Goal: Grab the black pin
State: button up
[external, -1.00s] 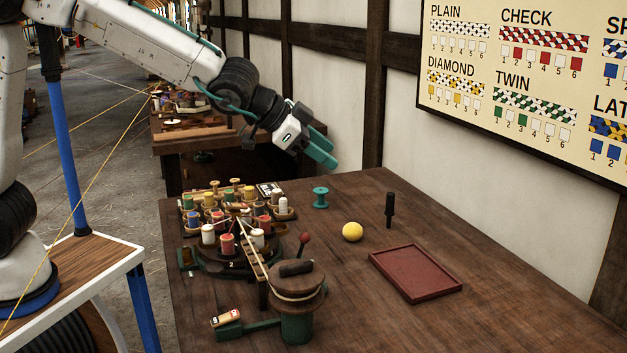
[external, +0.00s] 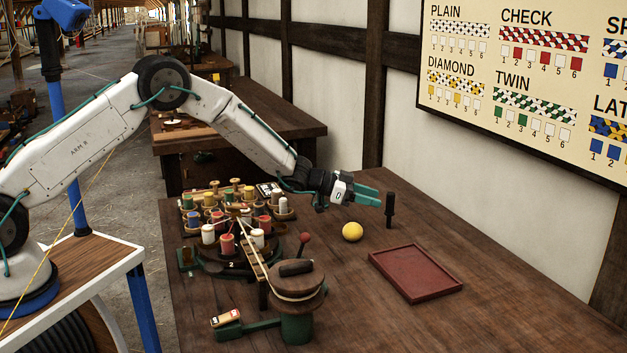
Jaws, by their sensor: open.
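The black pin (external: 390,211) stands upright on the dark wooden table, at the back right near the wall. My gripper (external: 379,195) has teal fingers, points to the right and is roughly level. Its fingers are open and their tips are just left of the pin's upper part in the picture. I cannot tell whether the tips touch the pin or how far apart they are in depth. Nothing shows between the fingers.
A yellow ball (external: 352,232) lies below my gripper, left of the pin. A red tray (external: 416,273) lies in front of the pin. Several thread spools (external: 227,243) and a drum-like winder (external: 297,290) fill the table's left side. The table's right side is clear.

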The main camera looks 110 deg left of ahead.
aim_at(390, 212)
jog(key=x, duration=0.6)
grip_shut()
